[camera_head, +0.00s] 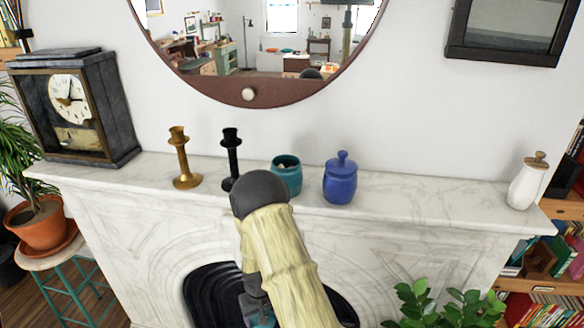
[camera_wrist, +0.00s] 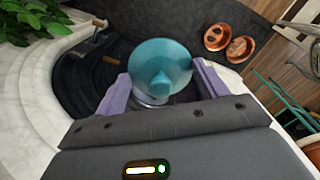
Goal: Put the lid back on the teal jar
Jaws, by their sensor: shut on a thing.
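The teal jar (camera_head: 287,178) stands open on the mantel, between the black candlestick and the blue jar. Its rim is uncovered and something pale shows inside. The round teal lid with its knob (camera_wrist: 160,68) is between the purple fingers of my gripper (camera_wrist: 161,88) in the wrist view. My gripper is shut on it, with the knob towards the wrist camera. In the head view my gripper is low in front of the fireplace opening, below the mantel, mostly hidden by my arm. Only a bit of teal (camera_head: 263,319) shows there.
On the marble mantel (camera_head: 430,195) stand a clock (camera_head: 75,105), a brass candlestick (camera_head: 183,160), a black candlestick (camera_head: 231,158), a lidded blue jar (camera_head: 341,180) and a white jar (camera_head: 527,184). Bare mantel lies right of the blue jar. A plant (camera_head: 445,306) is low right.

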